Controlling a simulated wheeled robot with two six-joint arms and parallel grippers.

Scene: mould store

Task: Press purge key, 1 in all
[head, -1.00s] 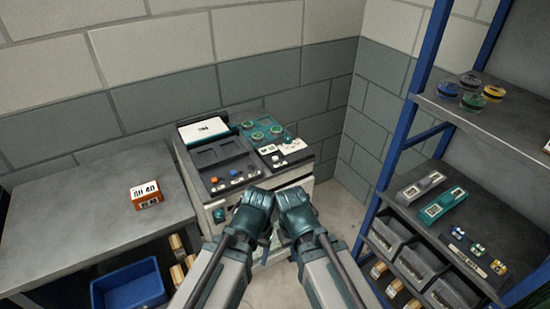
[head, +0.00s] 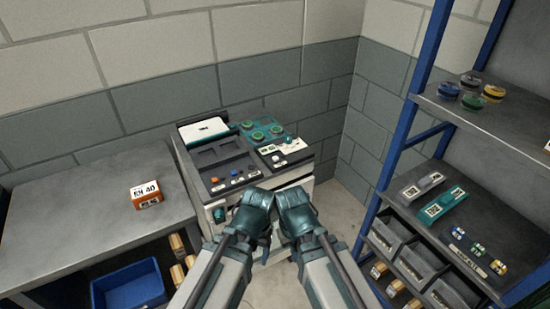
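The machine (head: 195,163) with the control panel stands against the back wall. Its front left strip carries an orange key (head: 214,180), a blue key (head: 237,173) and a further small control; the labels are too small to read, so I cannot tell which is the purge key. A teal panel with round green dials (head: 259,134) is at its back right. My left gripper (head: 262,195) and my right gripper (head: 288,193) are side by side in front of the machine, near its front edge. Their fingertips are hidden behind the gripper bodies.
A grey bench (head: 60,222) with an orange-and-white block (head: 146,194) is at left, with a blue bin (head: 130,289) below. A blue-framed shelf (head: 420,85) at right holds coloured discs, small devices and grey bins. Bare floor shows between machine and shelf.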

